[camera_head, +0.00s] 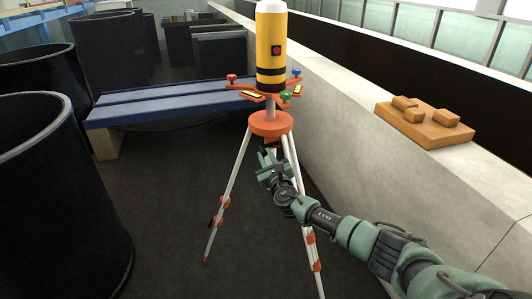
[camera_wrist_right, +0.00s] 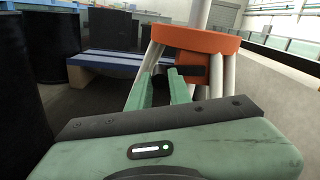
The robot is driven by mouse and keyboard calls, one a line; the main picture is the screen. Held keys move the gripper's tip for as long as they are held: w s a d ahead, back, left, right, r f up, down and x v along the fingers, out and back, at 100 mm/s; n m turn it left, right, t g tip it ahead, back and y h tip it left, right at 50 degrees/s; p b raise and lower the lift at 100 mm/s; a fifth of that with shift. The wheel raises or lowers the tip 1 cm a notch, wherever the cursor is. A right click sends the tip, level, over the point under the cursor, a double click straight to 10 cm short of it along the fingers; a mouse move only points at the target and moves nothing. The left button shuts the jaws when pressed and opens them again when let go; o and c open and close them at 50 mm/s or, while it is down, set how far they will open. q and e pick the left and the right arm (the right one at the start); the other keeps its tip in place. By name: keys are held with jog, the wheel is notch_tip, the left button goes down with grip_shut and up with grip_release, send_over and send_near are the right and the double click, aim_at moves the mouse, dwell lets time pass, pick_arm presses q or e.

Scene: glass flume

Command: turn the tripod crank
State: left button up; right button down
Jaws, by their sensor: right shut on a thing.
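The tripod (camera_head: 235,178) stands upright with white legs, orange fittings and an orange head; its head also shows in the right wrist view (camera_wrist_right: 195,38). A yellow cylindrical instrument (camera_head: 271,48) with black bands sits on top. The tripod crank (camera_wrist_right: 190,72) is a small dark and orange part just under the head, mostly hidden by my fingers. My right gripper (camera_head: 267,157), green, reaches in from the lower right and is shut on the crank, below the head and between the legs. My left gripper is in neither view.
A blue bench (camera_head: 160,100) stands behind the tripod at left. Large black tanks (camera_head: 60,200) fill the left side. A pale concrete wall (camera_head: 400,170) runs close along the right, with an orange-brown block set (camera_head: 425,122) on it. Dark floor is clear between.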

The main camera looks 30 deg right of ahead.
jog(key=shift+s+d+f+n, duration=0.1)
jog(key=shift+d+f+n, duration=0.55)
jog(key=shift+n, duration=1.1)
jog(key=shift+s+d+f+n, duration=0.1)
jog(key=shift+d+f+n, duration=0.15)
jog(key=shift+f+n, duration=1.05)
jog(key=shift+s+d+f+n, duration=0.1)
jog(key=shift+d+f+n, duration=0.35)
jog(key=shift+n, duration=1.7)
jog(key=c, duration=1.3)
grip_release()
jog(key=shift+s, duration=0.1)
jog(key=p+v, duration=0.1)
jog(key=v, duration=0.6)
jog(key=shift+s+p, duration=0.3)
jog(key=shift+p, duration=0.1)
